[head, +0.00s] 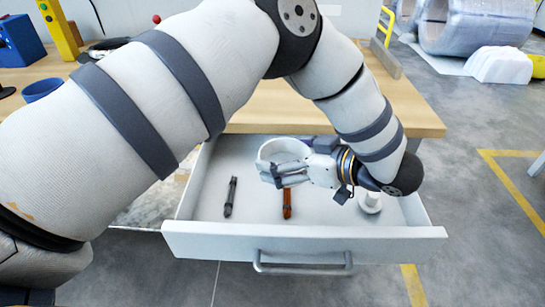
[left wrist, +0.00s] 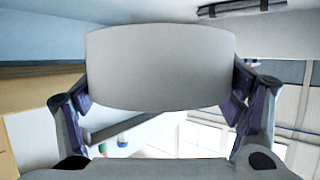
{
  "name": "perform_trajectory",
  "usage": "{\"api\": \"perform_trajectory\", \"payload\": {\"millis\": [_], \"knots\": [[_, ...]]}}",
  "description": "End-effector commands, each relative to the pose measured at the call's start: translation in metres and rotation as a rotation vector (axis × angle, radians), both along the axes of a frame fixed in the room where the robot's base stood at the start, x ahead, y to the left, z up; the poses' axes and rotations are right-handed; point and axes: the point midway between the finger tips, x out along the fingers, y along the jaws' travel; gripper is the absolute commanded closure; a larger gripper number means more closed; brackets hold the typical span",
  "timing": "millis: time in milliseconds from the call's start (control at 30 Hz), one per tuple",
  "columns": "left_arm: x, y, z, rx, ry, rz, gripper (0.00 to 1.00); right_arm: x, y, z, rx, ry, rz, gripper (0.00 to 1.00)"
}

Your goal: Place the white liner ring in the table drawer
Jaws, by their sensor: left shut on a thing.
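The white liner ring (head: 284,150) is in the head view, held over the open table drawer. My left gripper (head: 272,176) is shut on the ring, with the arm reaching in from the left and bending down from above. In the left wrist view the ring (left wrist: 160,66) shows as a broad pale band between the two fingers of my left gripper (left wrist: 160,100). The drawer (head: 300,243) is pulled out from the table, with its handle at the front. The ring appears above the drawer floor; its exact height is hard to tell. My right gripper is not in view.
Inside the drawer lie a dark tool (head: 230,197), a brown-orange tool (head: 287,203) and a white round piece (head: 371,202). The wooden tabletop (head: 412,110) is behind. A blue bowl (head: 41,90) stands at left. Bare drawer floor shows between the items.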

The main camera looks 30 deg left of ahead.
Motion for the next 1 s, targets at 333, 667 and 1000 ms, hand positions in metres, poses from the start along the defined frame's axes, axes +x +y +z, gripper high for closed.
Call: {"api": "perform_trajectory", "payload": {"millis": [333, 667, 1000], "knots": [[0.004, 0.036, -0.026, 0.0, 0.001, 0.0, 0.42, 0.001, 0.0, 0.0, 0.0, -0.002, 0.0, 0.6], [0.004, 0.035, -0.033, 0.0, 0.001, 0.0, 0.42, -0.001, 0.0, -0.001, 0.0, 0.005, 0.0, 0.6], [0.004, 0.035, -0.037, 0.0, 0.0, 0.0, 0.0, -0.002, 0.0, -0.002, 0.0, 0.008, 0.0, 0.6]]}}
